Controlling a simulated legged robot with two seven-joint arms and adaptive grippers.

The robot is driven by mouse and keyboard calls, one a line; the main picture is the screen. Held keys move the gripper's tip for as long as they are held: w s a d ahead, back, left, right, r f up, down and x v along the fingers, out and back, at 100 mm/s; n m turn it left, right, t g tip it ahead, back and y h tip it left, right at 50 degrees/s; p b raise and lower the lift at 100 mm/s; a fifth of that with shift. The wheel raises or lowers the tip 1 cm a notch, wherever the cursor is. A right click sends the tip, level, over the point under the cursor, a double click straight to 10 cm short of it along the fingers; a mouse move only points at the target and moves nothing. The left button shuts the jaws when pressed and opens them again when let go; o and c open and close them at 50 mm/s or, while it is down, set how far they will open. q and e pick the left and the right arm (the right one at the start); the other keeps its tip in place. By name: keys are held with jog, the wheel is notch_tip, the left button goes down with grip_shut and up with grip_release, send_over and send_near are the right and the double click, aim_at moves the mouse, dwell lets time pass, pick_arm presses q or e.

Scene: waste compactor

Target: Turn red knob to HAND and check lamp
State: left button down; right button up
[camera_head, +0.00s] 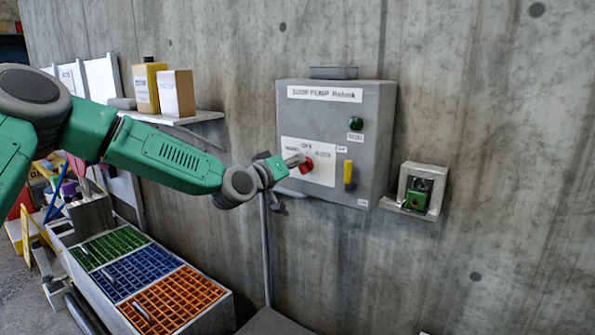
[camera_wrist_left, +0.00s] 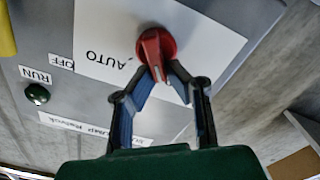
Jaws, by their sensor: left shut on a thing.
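The red knob (camera_head: 306,165) is on a white label plate (camera_head: 322,178) of the grey panel box. My left gripper (camera_head: 291,163) is at the knob, coming from the left. In the left wrist view, both fingertips (camera_wrist_left: 170,74) are closed on the ridge of the red knob (camera_wrist_left: 153,46). The ridge runs roughly up and down there, with a pale mark near its lower end. AUTO reads upside down beside it; the HAND position is hard to make out. The green RUN lamp (camera_head: 355,123) looks dark; it also shows in the left wrist view (camera_wrist_left: 37,94). My right gripper is not in view.
A yellow handle (camera_head: 348,172) is right of the knob. A small bracket with a green device (camera_head: 417,197) is on the wall further right. A shelf (camera_head: 190,118) holds a bottle and a box at left. Coloured bins (camera_head: 168,297) stand below.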

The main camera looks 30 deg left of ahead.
pick_arm(q)
jog(key=shift+a+f+n+b, duration=0.15)
jog(key=shift+a+n+b, duration=0.1)
jog(key=shift+n+b, duration=0.6)
jog(key=shift+n, duration=0.25)
jog(key=c, duration=1.6)
grip_release()
jog(key=shift+a, duration=0.15)
